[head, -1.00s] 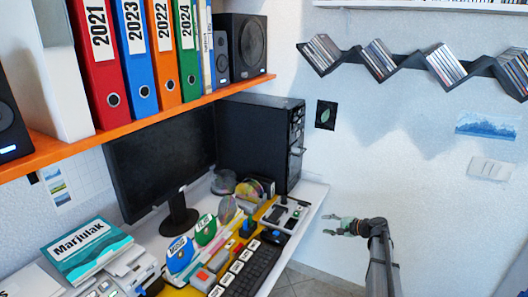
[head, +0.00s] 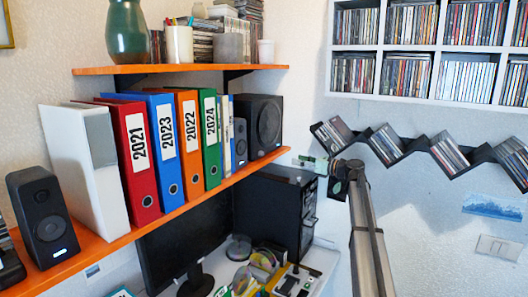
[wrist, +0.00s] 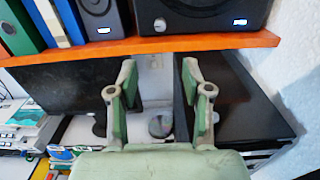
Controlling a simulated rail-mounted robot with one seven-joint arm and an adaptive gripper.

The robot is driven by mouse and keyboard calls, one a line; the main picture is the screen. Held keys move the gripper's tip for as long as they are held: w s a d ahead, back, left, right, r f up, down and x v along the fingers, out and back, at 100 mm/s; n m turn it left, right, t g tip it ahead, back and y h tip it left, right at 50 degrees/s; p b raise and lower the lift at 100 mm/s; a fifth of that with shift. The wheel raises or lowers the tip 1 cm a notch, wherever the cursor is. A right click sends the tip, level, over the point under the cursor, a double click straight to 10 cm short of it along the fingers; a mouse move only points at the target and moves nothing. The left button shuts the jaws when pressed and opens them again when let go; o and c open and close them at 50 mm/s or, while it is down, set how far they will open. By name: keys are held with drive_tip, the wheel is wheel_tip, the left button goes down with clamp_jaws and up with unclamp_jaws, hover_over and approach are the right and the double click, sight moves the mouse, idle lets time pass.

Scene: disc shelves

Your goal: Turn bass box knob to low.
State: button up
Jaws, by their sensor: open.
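The bass box (head: 265,125) is the large black speaker at the right end of the lower orange shelf. In the wrist view its lower front (wrist: 205,15) shows at the top, with a small round knob (wrist: 160,24) and a lit blue display to the knob's right. The knob's setting is too small to read. My gripper (wrist: 160,75) is open and empty, its two fingers apart with green pads. In the wrist view the fingertips lie below the shelf edge, apart from the knob. In the head view my gripper (head: 318,164) is right of the shelf's end.
The orange shelf (head: 170,213) also holds a smaller speaker (head: 240,140) beside the bass box, and several binders. A black computer tower (head: 275,205) and monitor (head: 180,240) stand below. A zigzag disc rack (head: 455,165) hangs on the right wall, near my arm.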

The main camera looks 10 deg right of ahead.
sight(263, 153)
drive_tip(key=p+x, duration=0.5)
drive_tip(key=x, duration=0.9)
drive_tip(key=shift+w+a, duration=0.3)
drive_tip(key=shift+x, duration=0.8)
drive_tip(key=shift+f, duration=0.15)
clamp_jaws()
